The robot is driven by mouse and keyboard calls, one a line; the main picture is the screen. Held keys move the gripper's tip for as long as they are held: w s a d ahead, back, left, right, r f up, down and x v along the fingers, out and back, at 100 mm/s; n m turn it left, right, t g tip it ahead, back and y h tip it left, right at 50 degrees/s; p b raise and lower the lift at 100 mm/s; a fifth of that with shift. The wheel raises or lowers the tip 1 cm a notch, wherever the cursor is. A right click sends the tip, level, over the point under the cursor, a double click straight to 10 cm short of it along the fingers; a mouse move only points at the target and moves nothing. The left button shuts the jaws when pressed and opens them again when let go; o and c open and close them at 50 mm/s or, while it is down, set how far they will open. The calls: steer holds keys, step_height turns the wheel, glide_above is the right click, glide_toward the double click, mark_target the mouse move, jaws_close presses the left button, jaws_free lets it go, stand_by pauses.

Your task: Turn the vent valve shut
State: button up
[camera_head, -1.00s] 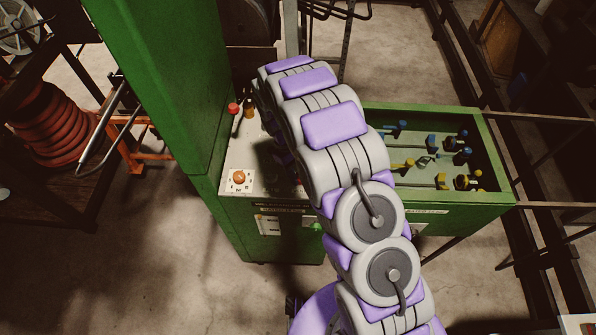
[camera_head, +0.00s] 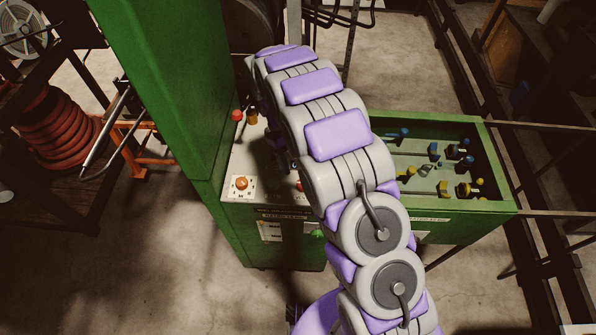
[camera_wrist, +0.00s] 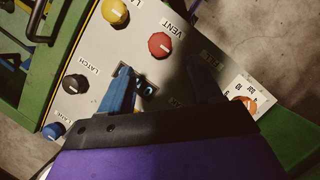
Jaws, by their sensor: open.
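In the wrist view the word VENT is printed on the pale panel beside a round red knob (camera_wrist: 160,45). The knob carries a pale pointer mark; I cannot tell whether it stands open or shut. My gripper (camera_wrist: 165,75) is open over the panel, with a blue finger left and a dark, shadowed finger right. The red knob lies just beyond the fingertips, not between them. A small dark fitting (camera_wrist: 145,88) shows beside the blue finger; I cannot tell what it is. In the head view my arm hides the gripper and much of the panel.
The wrist view shows a yellow knob (camera_wrist: 116,12), a black knob (camera_wrist: 75,84) by a LATCH label, a blue knob (camera_wrist: 53,130) and an orange dial knob (camera_wrist: 246,103). A green column (camera_head: 165,90) rises left of the panel. A green tray (camera_head: 470,208) holds several coloured parts.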

steer(key=v, duration=0.9)
steer(key=s+d+r+m+y+b, duration=0.1)
steer(key=s+d+r+m, duration=0.1)
steer(key=s+d+r, duration=0.45)
steer(key=s+d+r+m+y+b, duration=0.1)
steer(key=s+d+r+m+b, duration=0.2)
steer(key=s+d, duration=0.55)
steer(key=s+d+f+m, duration=0.1)
steer(key=s+d+m, duration=0.1)
steer(key=s, duration=0.9)
steer(key=s+d+f+m+t+y+b, duration=0.1)
steer(key=s+d+f, duration=0.1)
steer(key=s, duration=0.9)
steer(key=shift+s+m+t, duration=0.25)
steer(key=shift+m+t, duration=0.05)
steer(key=shift+m, duration=0.1)
